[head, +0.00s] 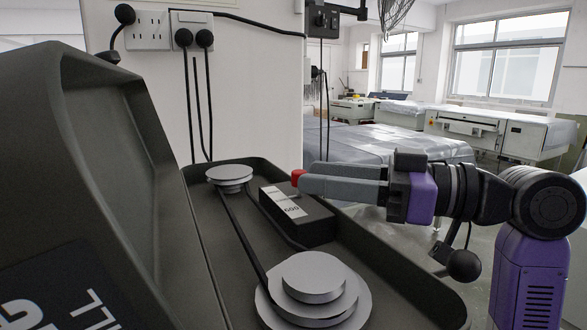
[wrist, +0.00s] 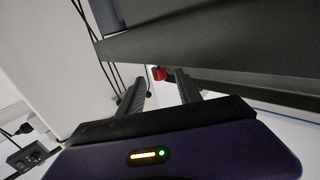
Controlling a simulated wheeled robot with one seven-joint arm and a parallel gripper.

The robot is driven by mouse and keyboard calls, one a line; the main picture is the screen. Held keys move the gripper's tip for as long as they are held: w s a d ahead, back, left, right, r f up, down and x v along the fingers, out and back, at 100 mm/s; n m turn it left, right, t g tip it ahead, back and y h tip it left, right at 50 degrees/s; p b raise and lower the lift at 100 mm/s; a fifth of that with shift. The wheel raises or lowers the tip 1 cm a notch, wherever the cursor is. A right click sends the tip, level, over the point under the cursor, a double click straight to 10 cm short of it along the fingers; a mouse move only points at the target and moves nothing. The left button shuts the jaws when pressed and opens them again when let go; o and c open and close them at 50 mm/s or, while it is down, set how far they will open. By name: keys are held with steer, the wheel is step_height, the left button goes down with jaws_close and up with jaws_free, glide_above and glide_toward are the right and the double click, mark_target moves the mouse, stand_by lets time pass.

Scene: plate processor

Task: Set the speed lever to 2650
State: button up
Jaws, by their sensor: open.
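The speed lever's red knob (head: 298,176) shows at the tip of my gripper (head: 304,184) in the head view, partly hidden by the near finger. In the wrist view the red knob (wrist: 158,73) appears in the gap between the two fingertips (wrist: 161,78). The fingers are apart, with space on both sides of the knob; I cannot tell whether it lies between the tips or just beyond them. Below is a black box (head: 312,229) with a white scale label (head: 283,205); one figure seems to end in 600, the rest is unreadable. The lever's stem is hidden.
The box sits in a dark open tray (head: 408,290) with a small stepped pulley (head: 229,174), a larger one (head: 313,290) and a belt. A raised dark cover (head: 110,170) stands at left. A wall with sockets (head: 148,30) is behind. Free room lies above the tray.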

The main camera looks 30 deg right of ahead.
mark_target(299, 171)
steer(key=shift+p+x, duration=0.3)
steer(key=shift+x, duration=1.6)
jaws_close()
